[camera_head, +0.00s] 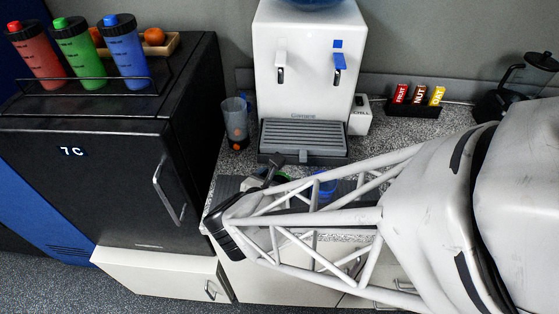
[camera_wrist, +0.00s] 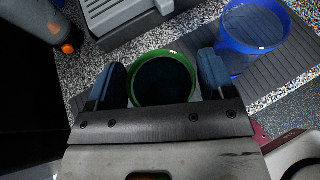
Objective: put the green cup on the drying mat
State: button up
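The green cup (camera_wrist: 163,78) is between the two fingers of my gripper (camera_wrist: 164,82) in the wrist view, its round rim facing the camera and its inside dark. The fingers flank the rim closely; whether both press on it I cannot tell. In the head view my gripper (camera_head: 256,178) is over the counter in front of the water dispenser, and only a little of the green cup (camera_head: 278,177) shows behind it. The dark ribbed drying mat (camera_wrist: 285,66) lies around and under this spot; the cup's base is hidden, so contact with the mat cannot be seen.
A blue cup (camera_wrist: 250,38) stands on the mat, right of the green cup. The white water dispenser (camera_head: 306,80) with its grey drip tray (camera_head: 303,139) stands behind. A grey bottle with orange marks (camera_head: 236,122) is at the left, beside a black fridge (camera_head: 110,190).

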jog(key=shift+o, duration=0.7)
jog(key=shift+r, duration=0.15)
jog(key=shift+s+a, duration=0.1)
jog(key=shift+s, duration=0.05)
jog(key=v, duration=1.1)
jog(key=shift+s+r, duration=0.2)
jog(key=shift+a, duration=0.1)
jog(key=shift+w, duration=0.1)
dwell(0.8)
